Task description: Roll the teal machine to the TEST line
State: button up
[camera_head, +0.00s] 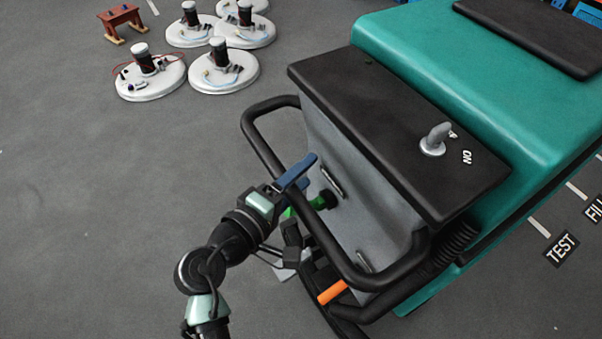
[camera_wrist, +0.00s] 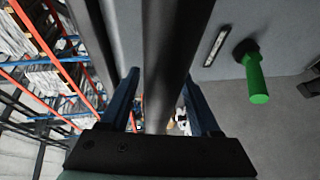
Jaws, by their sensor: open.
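The teal machine (camera_head: 440,60) stands at the upper right in the head view, with a dark control panel (camera_head: 400,130) and a grey knob on top. Its black push handle (camera_head: 262,140) loops out from the grey rear. My gripper (camera_head: 299,181) is at this handle with its blue fingers open. In the wrist view the black handle bar (camera_wrist: 165,60) runs between the two open fingers; I cannot tell whether they touch it. A green knob (camera_wrist: 256,80) sits on the grey rear panel beside it. The TEST label (camera_head: 561,249) lies on the floor right of the machine, near a short pale line (camera_head: 540,228).
Several white round units (camera_head: 150,78) and a small red-brown stool (camera_head: 122,20) stand on the floor at upper left. A FILL label (camera_head: 594,209) is at the right edge. An orange grip (camera_head: 332,292) sits low on the machine. The grey floor at left is clear.

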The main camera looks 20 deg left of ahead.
grip_shut()
dwell(0.3)
dwell(1.1)
